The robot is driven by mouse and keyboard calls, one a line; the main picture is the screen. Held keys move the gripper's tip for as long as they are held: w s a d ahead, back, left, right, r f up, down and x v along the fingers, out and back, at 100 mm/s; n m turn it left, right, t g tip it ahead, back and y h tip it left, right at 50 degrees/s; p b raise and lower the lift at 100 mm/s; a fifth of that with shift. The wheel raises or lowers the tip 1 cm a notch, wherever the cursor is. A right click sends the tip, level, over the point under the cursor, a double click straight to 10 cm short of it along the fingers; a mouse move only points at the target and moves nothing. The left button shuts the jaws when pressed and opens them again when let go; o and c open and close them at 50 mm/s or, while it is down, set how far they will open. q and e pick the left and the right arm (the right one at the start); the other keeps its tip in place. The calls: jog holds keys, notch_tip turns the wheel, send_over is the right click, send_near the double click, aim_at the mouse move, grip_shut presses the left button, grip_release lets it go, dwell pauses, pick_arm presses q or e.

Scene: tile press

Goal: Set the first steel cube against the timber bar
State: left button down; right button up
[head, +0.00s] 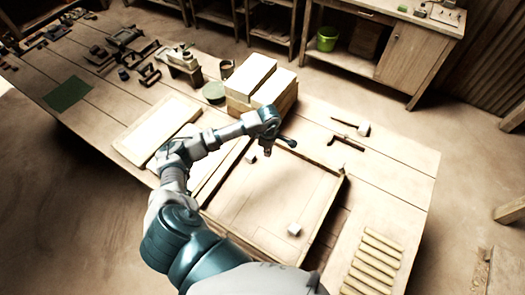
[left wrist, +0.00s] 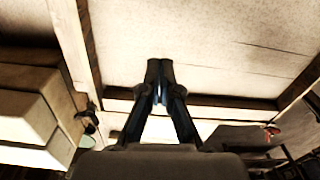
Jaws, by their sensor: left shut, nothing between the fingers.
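A small pale steel cube (head: 250,157) sits near the back left corner of a shallow wood-edged tray (head: 337,203). A second pale cube (head: 294,229) sits near the tray's front right part. Timber strips edge the tray; I cannot tell which is the named timber bar. My left gripper (head: 268,152) points down over the back left of the tray, just right of the first cube. In the left wrist view its fingers (left wrist: 160,68) are together and empty, and no cube shows there. My right gripper is not in view.
Large pale blocks (head: 250,78) are stacked behind the tray. A slatted rack (head: 374,262) is at the front right, and a pale board (head: 157,130) lies to the left. Clear floor shows between the cubes.

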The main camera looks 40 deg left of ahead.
aim_at(250, 155)
pick_arm(q)
jog(key=f, duration=0.6)
jog(key=a+f+p, duration=0.1)
jog(key=f, duration=0.1)
jog(key=shift+s+f, duration=0.3)
jog(key=shift+f, duration=0.1)
jog(key=shift+s+a+p, duration=0.25)
jog(key=shift+a+p, duration=0.35)
jog(key=shift+a, duration=0.65)
jog(key=shift+s+a, duration=0.1)
jog(key=shift+a, duration=0.4)
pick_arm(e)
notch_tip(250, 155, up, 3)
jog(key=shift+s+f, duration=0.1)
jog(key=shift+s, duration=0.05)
pick_arm(q)
jog(key=a, duration=0.1)
jog(key=a+b, duration=0.1)
jog(key=a, duration=0.1)
jog(key=shift+s+a+f, duration=0.1)
jog(key=shift+s+a, duration=0.1)
jog(key=shift+s, duration=0.1)
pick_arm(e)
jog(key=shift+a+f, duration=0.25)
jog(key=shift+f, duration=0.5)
pick_arm(q)
jog(key=shift+d, duration=0.1)
jog(key=shift+r, duration=0.2)
